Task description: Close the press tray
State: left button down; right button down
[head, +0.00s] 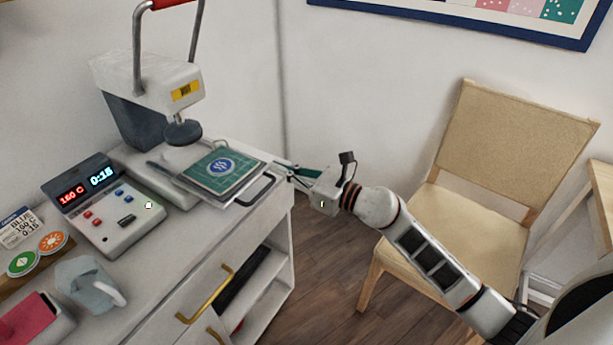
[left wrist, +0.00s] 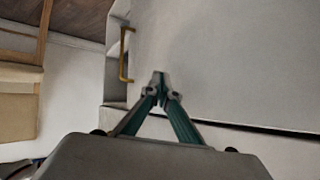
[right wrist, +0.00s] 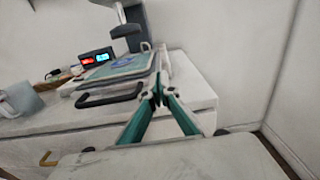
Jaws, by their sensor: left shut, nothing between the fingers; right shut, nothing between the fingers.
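The press tray (head: 252,177) sticks out from under the press head (head: 183,133) over the cabinet top. It carries a green patch with a round blue emblem (head: 221,166). A dark loop handle (head: 262,190) is on its outer end, and it shows again in the right wrist view (right wrist: 108,97). My right gripper (head: 279,169) is shut and empty, with its fingertips close to the tray's outer end beside the handle; I cannot tell whether they touch. My left gripper (left wrist: 160,77) is shut and empty in front of a pale cabinet surface, outside the head view.
The white press (head: 150,85) has a raised lever with a red grip. A control box (head: 110,205) with lit displays stands left of the tray. A grey-blue mug (head: 88,283) is nearer. A chair (head: 470,210) stands at the right; brass handles (head: 205,295) project from the cabinet front.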

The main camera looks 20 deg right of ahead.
aim_at(245, 153)
jog(key=x, duration=0.9)
jog(key=shift+w+a, duration=0.65)
jog(key=shift+w, duration=0.15)
pick_arm(q)
jog(key=shift+s+d+f, duration=0.15)
jog(key=shift+s+d, duration=0.05)
jog(key=shift+s, duration=0.15)
pick_arm(e)
jog(key=shift+r, duration=0.1)
jog(key=shift+d, duration=0.1)
